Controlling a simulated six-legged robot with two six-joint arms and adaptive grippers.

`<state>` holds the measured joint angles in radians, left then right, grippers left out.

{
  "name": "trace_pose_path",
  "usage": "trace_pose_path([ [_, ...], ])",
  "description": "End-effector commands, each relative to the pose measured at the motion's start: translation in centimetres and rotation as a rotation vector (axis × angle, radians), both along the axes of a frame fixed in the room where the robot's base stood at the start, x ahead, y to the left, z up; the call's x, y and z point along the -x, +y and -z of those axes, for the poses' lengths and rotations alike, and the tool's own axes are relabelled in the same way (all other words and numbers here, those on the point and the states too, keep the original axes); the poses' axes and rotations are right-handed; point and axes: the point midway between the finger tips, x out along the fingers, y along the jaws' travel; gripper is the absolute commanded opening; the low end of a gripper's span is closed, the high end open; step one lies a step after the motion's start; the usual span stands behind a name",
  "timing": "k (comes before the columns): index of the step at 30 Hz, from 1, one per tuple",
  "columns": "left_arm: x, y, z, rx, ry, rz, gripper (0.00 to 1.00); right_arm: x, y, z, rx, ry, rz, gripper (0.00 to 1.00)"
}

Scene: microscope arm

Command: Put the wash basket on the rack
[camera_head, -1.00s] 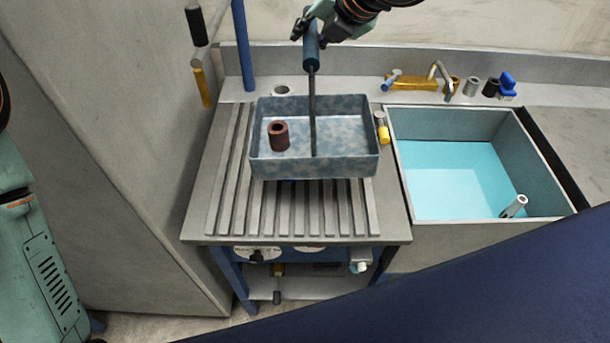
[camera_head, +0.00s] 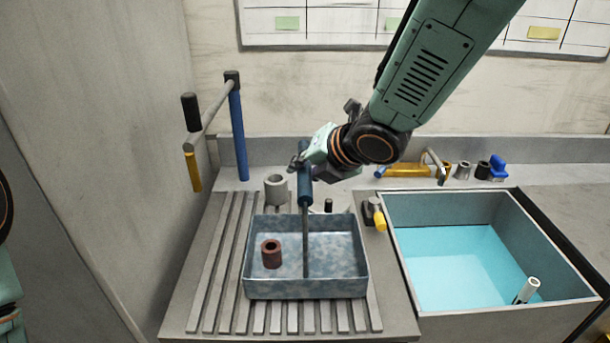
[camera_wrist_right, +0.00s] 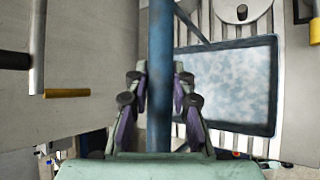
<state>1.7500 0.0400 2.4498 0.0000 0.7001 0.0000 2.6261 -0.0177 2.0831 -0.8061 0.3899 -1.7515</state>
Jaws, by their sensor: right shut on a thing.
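The wash basket (camera_head: 262,287) is a shallow blue-grey mottled tray with a tall upright rod and blue handle (camera_head: 305,187). It sits level over the slatted rack (camera_head: 217,262), left of the sink; I cannot tell if its bottom touches the slats. A dark red ring-shaped piece (camera_head: 271,254) stands inside it. My right gripper (camera_head: 304,163) is shut on the handle's upper part. The right wrist view shows its fingers (camera_wrist_right: 160,100) on both sides of the handle, with the basket (camera_wrist_right: 228,85) beyond. My left gripper is out of view.
A sink (camera_head: 440,215) with turquoise water is at right. A grey ring (camera_head: 276,188) stands behind the basket, and a yellow-tipped part (camera_head: 378,218) lies between rack and sink. A blue post (camera_head: 238,130) with a cross bar rises at the back left.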

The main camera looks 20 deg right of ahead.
Motion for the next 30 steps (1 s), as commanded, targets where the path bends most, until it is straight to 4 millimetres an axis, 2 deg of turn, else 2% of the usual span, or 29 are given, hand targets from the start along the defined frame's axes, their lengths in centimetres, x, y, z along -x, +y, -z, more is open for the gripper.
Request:
trace_pose_path([
  [10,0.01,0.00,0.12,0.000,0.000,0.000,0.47,-0.17,0.01,0.16,-0.003,-0.008,0.000,0.00],
  [11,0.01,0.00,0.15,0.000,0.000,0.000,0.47,-0.03,-0.02,0.41,0.000,-0.002,0.001,0.23],
  [19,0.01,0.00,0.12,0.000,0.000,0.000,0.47,-0.02,-0.02,0.38,0.000,-0.002,0.001,0.45],
  [30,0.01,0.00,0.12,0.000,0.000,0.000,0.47,0.27,-0.15,0.03,-0.001,-0.003,0.002,0.45],
])
